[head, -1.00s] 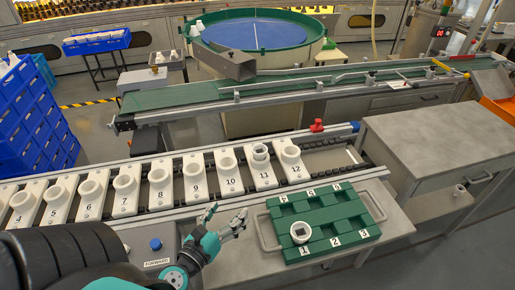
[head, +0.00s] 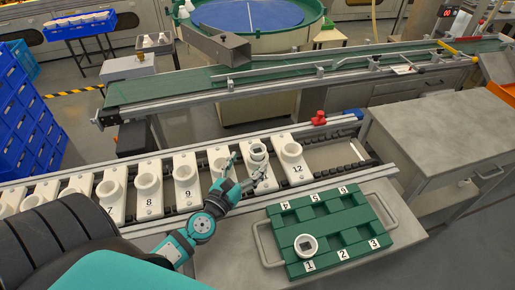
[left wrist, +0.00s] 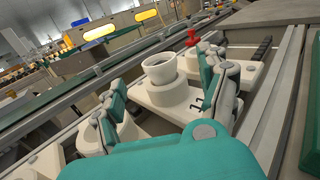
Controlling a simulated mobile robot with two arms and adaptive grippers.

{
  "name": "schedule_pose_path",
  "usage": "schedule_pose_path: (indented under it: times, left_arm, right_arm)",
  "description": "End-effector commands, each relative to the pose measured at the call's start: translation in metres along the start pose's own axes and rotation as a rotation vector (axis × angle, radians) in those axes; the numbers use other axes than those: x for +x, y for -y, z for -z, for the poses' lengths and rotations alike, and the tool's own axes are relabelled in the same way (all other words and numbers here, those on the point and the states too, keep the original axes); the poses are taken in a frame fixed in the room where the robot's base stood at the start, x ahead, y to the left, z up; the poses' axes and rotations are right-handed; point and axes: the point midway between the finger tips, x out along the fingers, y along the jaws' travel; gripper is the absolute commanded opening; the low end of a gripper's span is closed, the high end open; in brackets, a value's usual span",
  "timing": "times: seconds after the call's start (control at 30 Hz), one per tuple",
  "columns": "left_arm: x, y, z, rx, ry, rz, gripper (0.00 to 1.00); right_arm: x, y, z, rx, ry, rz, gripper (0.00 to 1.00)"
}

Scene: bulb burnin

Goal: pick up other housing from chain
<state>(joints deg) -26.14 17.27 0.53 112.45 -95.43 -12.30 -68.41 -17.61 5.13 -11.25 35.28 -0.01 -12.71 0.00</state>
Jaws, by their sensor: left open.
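A white housing with a dark opening (head: 257,150) sits upright in the holder numbered 11 on the chain. It also shows in the left wrist view (left wrist: 160,67), in its white holder (left wrist: 172,96). Another white housing (head: 306,245) stands in slot 1 of the green tray (head: 345,226). My left gripper (head: 248,168) is open and empty, just in front of the chain housing. In the left wrist view its fingers (left wrist: 160,78) stand apart, with the housing showing between them. My right gripper is not in view.
The chain (head: 330,157) carries several white numbered holders in a row; holder 12 (head: 291,150) stands close to the right of the housing. A red knob (head: 319,118) is on the far rail. The green tray's other slots are empty. A grey cabinet (head: 440,125) stands right.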

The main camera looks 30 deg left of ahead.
Motion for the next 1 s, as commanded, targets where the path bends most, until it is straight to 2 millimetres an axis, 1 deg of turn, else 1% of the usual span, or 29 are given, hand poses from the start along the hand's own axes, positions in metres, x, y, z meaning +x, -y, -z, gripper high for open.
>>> schedule_pose_path:
  times: [0.03,0.1,0.2,0.27,0.37,0.5,0.6,0.7,0.87,0.9,1.0]
  left_arm:
    - [0.008,0.000,-0.002,0.000,0.001,0.000,0.76]
    - [0.015,0.000,-0.001,0.000,0.000,0.000,0.76]
    - [0.020,0.000,0.000,0.000,0.000,0.000,0.76]
    - [0.024,0.000,0.001,0.000,-0.001,0.000,0.76]
    - [0.037,-0.001,0.003,-0.001,0.001,-0.001,0.76]
    - [0.059,-0.002,0.005,-0.001,0.001,0.000,0.76]
    - [0.069,-0.002,0.005,-0.001,0.000,0.001,0.76]
    - [0.072,-0.002,0.007,-0.001,-0.002,0.001,0.76]
    - [0.072,-0.002,0.007,-0.001,-0.002,0.001,0.76]
    - [0.072,-0.002,0.007,-0.001,-0.002,0.001,0.75]
    - [0.072,-0.002,0.007,-0.001,-0.002,0.000,0.62]
  right_arm:
    - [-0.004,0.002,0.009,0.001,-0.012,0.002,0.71]
    - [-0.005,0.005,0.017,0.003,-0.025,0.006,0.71]
    - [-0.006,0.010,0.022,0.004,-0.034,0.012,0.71]
    - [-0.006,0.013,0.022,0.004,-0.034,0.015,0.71]
    - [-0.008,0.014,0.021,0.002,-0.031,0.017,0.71]
    - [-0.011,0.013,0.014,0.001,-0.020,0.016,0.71]
    - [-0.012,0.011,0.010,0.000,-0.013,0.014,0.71]
    - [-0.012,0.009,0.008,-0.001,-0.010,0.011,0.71]
    - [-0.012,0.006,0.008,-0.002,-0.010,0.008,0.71]
    - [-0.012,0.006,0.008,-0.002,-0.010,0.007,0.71]
    - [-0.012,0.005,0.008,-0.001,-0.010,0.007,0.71]
